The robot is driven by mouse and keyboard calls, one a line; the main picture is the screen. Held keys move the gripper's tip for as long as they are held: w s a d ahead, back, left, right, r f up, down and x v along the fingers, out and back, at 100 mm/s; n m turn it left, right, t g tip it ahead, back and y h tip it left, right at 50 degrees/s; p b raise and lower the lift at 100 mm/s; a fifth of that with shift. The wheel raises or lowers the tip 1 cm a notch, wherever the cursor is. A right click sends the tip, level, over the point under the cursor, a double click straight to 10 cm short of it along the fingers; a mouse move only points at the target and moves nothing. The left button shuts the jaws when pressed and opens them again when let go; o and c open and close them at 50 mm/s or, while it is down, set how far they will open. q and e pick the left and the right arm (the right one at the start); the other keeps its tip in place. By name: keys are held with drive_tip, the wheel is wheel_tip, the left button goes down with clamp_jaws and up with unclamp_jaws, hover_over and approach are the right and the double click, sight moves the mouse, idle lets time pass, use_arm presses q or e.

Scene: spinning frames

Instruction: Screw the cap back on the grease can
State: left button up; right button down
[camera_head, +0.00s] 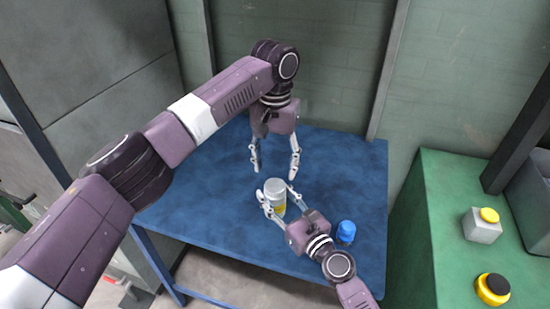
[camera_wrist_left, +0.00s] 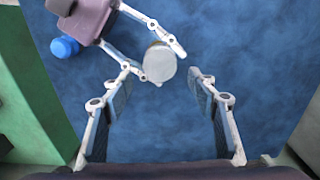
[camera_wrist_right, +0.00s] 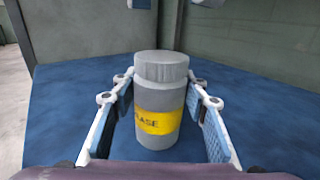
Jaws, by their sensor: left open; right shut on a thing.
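The grease can (camera_wrist_right: 158,122) stands upright on the blue table, grey with a yellow label partly reading "ASE". In the head view the can (camera_head: 280,209) is between the fingers of my right gripper (camera_head: 277,193), which is shut on it. A grey cap (camera_wrist_right: 161,68) sits on top of the can and looks level; how tightly it is screwed cannot be told. From above, the cap (camera_wrist_left: 160,62) shows as a pale disc. My left gripper (camera_head: 274,173) is open and empty, pointing down above and behind the can. Its fingertips show at the top of the right wrist view.
A small blue object (camera_head: 346,232) stands on the blue table (camera_head: 200,195) right of my right gripper. A green bench (camera_head: 440,250) at the right holds a box with a yellow button (camera_head: 483,230) and a black-and-yellow round thing (camera_head: 492,289). The table's left side is clear.

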sight(275, 185)
use_arm(q)
wheel_tip(275, 185, down, 6)
drive_tip(key=shift+r, duration=0.1)
idle(0.4)
drive_tip(key=c, duration=1.3)
drive_tip(key=o, duration=1.4)
wheel_tip(275, 185, up, 12)
drive_tip(key=shift+f, duration=0.1)
